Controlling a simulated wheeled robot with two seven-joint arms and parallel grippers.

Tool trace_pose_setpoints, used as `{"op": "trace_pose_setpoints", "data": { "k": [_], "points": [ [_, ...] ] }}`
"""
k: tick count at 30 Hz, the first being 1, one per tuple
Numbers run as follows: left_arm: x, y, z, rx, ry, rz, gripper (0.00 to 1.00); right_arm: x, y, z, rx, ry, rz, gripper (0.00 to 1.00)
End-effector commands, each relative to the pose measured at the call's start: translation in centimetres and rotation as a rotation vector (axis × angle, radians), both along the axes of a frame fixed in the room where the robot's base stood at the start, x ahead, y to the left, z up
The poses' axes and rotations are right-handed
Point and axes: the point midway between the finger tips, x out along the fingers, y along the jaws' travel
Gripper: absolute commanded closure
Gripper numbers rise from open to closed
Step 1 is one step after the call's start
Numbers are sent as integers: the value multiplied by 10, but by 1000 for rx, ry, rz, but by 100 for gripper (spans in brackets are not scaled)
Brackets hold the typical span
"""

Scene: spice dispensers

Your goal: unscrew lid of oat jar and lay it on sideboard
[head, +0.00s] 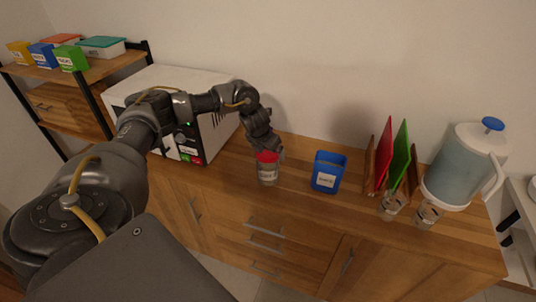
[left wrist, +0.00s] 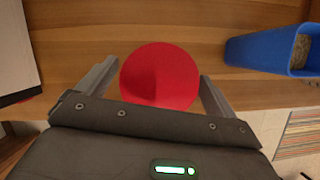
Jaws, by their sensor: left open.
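The oat jar (head: 267,176) stands upright on the wooden sideboard (head: 232,181), with a label on its front. Its red lid (head: 267,157) is on top of the jar. In the left wrist view the round red lid (left wrist: 160,77) lies between the two fingers of my left gripper (left wrist: 158,85). A gap shows at the left finger, and the right finger is close to the lid's edge. In the head view my left gripper (head: 268,149) points down at the lid from above and is open. My right gripper is not in view.
A blue labelled container (head: 328,172) stands right of the jar, and a white appliance (head: 172,95) stands left. Red and green boards (head: 391,157), small jars (head: 392,206) and a large pitcher (head: 464,167) are farther right. Bare wood shows around the jar.

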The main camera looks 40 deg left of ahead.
Motion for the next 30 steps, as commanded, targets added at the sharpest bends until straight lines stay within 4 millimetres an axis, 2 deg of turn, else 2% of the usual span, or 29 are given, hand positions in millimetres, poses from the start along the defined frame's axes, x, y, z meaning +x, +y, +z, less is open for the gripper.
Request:
{"op": "trace_pose_setpoints", "data": {
  "k": [1,16,21,29,30],
  "points": [
    [0,0,-3,-1,-1,-22,7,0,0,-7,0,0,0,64],
    [0,0,-3,-1,-1,-320,7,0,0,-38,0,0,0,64],
    [0,-1,-1,-1,-1,-390,7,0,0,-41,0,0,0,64],
    [0,-1,0,-1,-1,-399,7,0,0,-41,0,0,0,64],
    [0,-1,0,-1,-1,-399,12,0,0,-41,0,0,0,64]
  ]
}}
